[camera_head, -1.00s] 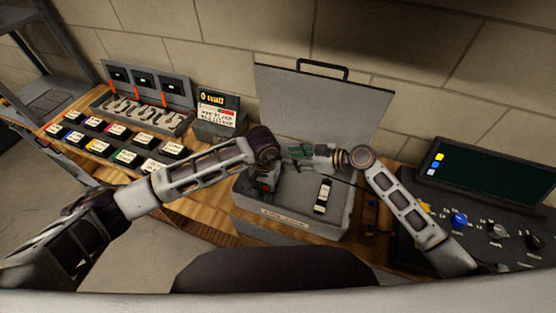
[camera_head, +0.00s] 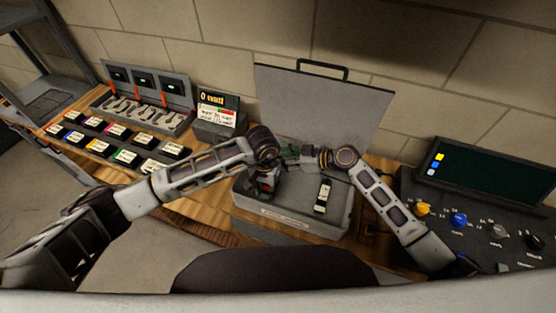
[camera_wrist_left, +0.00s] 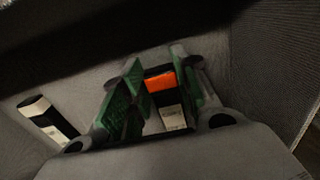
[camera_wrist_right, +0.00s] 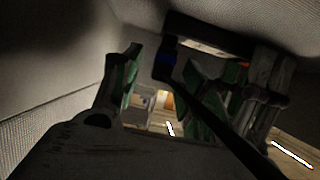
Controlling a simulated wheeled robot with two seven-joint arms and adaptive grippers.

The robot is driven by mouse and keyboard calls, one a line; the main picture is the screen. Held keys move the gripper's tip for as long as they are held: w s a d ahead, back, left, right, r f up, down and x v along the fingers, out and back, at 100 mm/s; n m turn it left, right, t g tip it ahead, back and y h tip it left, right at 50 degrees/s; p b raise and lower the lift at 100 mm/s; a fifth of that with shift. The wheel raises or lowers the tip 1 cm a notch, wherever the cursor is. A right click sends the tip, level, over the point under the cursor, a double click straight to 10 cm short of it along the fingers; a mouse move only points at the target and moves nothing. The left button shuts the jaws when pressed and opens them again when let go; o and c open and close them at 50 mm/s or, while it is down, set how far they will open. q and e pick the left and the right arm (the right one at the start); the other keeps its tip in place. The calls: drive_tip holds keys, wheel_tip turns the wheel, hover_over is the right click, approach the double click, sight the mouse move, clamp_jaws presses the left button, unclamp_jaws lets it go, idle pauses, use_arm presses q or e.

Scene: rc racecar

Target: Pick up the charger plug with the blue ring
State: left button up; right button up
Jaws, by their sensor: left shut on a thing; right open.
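The charger plug with the blue ring (camera_wrist_right: 169,48) shows in the right wrist view as a dark plug with a dark cable, near the tips of my right gripper (camera_wrist_right: 158,72). My right gripper's green fingers are apart; I cannot tell whether the plug is between them. My left gripper (camera_wrist_left: 155,88) is shut on a dark battery pack with an orange band and white label (camera_wrist_left: 162,82). In the head view, my left gripper (camera_head: 267,184) is over the left part of the grey case (camera_head: 335,222), and my right gripper (camera_head: 292,153) is close to it. The plug is not discernible there.
A black-and-white pack (camera_head: 323,195) lies in the case, whose lid (camera_head: 325,100) stands open behind. A charging rack (camera_head: 145,105) and several labelled packs (camera_head: 115,140) are at the left. A control panel with knobs (camera_head: 470,220) is at the right.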

drive_tip(key=shift+x, duration=1)
drive_tip(key=shift+c, duration=0.4)
drive_tip(key=c, duration=0.8)
